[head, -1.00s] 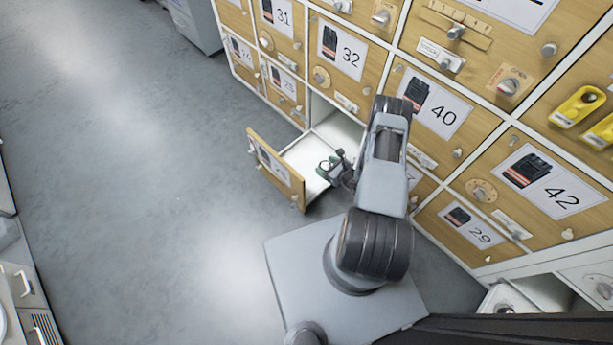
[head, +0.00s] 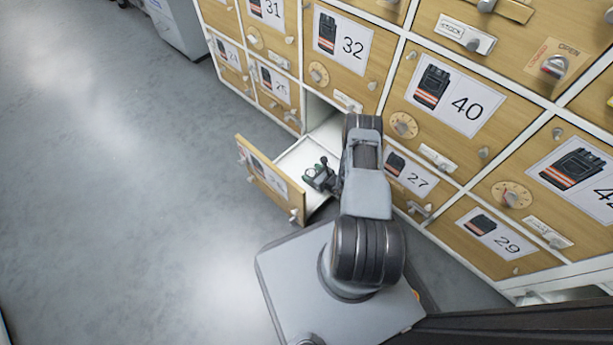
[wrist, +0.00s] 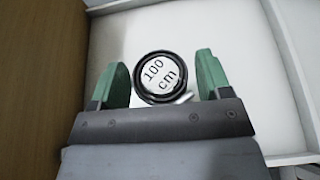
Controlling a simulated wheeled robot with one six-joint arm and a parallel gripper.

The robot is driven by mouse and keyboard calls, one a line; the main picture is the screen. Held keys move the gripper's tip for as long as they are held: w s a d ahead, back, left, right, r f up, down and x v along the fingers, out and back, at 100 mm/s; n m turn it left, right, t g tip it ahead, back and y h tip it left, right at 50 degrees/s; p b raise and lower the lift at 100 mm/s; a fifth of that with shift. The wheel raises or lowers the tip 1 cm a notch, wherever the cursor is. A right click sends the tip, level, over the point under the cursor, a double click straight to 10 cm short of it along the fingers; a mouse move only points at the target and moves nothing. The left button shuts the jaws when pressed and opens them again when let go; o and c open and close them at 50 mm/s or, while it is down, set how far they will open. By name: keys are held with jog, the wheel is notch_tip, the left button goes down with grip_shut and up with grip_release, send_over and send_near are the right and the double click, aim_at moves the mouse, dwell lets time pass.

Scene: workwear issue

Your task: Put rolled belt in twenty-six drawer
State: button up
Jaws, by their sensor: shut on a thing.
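The rolled belt (wrist: 161,76) is a black coil with a white face reading "100 cm". In the wrist view it sits between the green fingers of my gripper (wrist: 163,80), which is shut on it. In the head view my gripper (head: 318,174) is over the inside of the pulled-out drawer (head: 296,160). This drawer has a wooden front with a label (head: 268,176), whose number is hard to read at this slant. The drawer's pale floor (wrist: 240,50) shows behind the belt. I cannot tell whether the belt touches the floor.
Closed drawers surround the open one, including 25 (head: 277,85), 32 (head: 342,42), 27 (head: 410,175), 29 (head: 495,233) and 40 (head: 450,95). Clear grey floor (head: 120,200) lies to the left. A grey cabinet (head: 181,25) stands at the top left.

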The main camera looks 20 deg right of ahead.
aim_at(310, 176)
jog(key=shift+w+f+b, duration=0.45)
jog(key=shift+w+f, duration=0.15)
jog(key=shift+f, duration=0.2)
jog(key=f+b, duration=0.3)
jog(key=shift+w+f, duration=0.25)
jog(key=shift+f, duration=0.05)
jog(key=shift+r, duration=0.1)
jog(key=shift+a, duration=0.1)
jog(key=o, duration=1)
